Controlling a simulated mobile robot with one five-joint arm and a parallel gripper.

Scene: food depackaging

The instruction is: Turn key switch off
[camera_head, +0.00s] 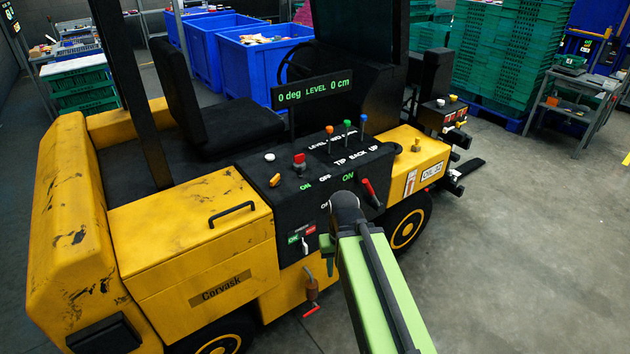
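The yellow forklift's black control panel (325,165) faces me. A red-topped knob (299,160) stands on its top, near green "ON" and white "OFF" labels. A red lever (371,192) is on the right, beside another green "ON". On the front face, a small switch plate (302,239) has green and red labels and a pale lever. I cannot tell for sure which one is the key switch. My green arm reaches up from the bottom to the panel's front. My gripper (328,248) is small and partly hidden by the arm, just right of the switch plate.
Orange, green and blue levers (347,130) rise from the panel's back. A display (312,93) reads 0 deg, 0 cm. A red-handled valve (311,290) hangs below the switch plate. Blue bins (248,70) and green crates (505,55) stand behind. Floor at right is clear.

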